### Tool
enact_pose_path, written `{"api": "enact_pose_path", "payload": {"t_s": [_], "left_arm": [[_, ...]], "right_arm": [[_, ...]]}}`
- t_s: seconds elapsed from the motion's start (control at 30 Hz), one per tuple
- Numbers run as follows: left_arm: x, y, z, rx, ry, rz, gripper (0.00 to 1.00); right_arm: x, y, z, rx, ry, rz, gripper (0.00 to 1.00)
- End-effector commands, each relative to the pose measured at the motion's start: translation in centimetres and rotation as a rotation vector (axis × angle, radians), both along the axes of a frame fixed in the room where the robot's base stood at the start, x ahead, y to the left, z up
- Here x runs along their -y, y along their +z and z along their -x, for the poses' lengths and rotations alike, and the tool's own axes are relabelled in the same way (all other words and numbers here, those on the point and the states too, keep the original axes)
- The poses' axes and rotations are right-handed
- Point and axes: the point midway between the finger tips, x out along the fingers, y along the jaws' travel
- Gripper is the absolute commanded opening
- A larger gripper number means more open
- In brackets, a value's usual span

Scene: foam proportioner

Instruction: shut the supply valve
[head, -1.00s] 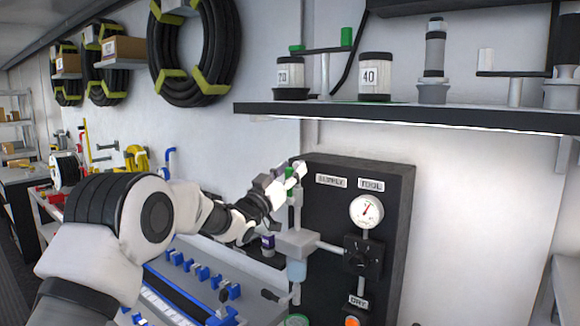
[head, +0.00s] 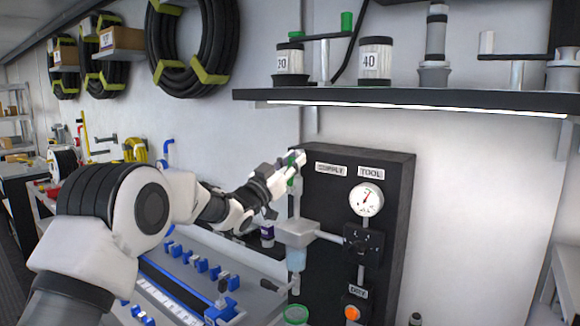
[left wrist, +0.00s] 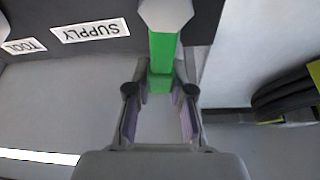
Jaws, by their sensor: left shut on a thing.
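In the left wrist view, a pale grey rounded piece covers the handle's top end. My left gripper (head: 292,162) reaches this handle from the left and is shut on it. In the left wrist view, the two fingers of my left gripper (left wrist: 161,88) stand either side of the green handle. In the head view the fingers hide part of the handle. My right gripper is not in view.
The panel also carries a round gauge (head: 366,200), a black knob block (head: 362,243) and an orange button (head: 352,312). A clear-bowled filter unit (head: 296,258) hangs below the valve. A shelf (head: 420,97) overhangs the panel. A blue-clipped bench rack (head: 175,290) lies below my arm.

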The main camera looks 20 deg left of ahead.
Motion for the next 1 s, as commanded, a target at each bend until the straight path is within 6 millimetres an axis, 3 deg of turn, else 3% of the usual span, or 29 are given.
{"api": "enact_pose_path", "payload": {"t_s": [0.4, 1.0], "left_arm": [[2.5, -1.2, 1.0, 0.131, -0.001, -0.348, 0.00], [5.3, -4.2, 1.9, 0.322, -0.001, -0.885, 0.00]], "right_arm": [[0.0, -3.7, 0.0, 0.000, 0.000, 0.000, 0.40], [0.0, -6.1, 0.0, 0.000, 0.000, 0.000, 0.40]]}}
